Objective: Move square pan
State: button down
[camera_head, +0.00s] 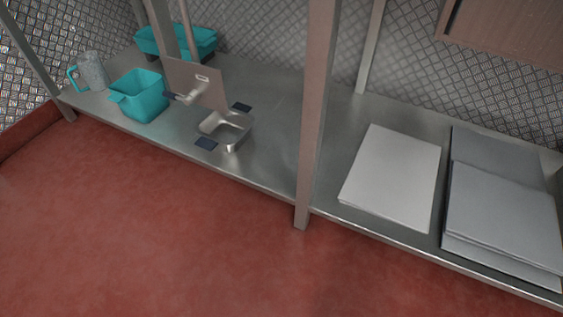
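The square pan (228,130) is a small shiny metal pan, open at the top, on the left part of the low steel shelf (270,158). A grey-brown plate (205,78) with a pale slot and a metal handle-like part is just behind and left of the pan. My gripper is not in view.
A teal jug (140,95), a grey cup with teal handle (92,72) and a teal bin (178,41) stand to the left. A post (315,120) divides the shelf. White boards (393,175) and grey boards (503,215) lie right. The red floor (130,220) in front is clear.

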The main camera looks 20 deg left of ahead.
aim_at(225, 133)
jog(key=i+j, duration=0.5)
jog(key=j, duration=0.15)
jog(key=i+j, duration=0.5)
jog(key=j, duration=0.1)
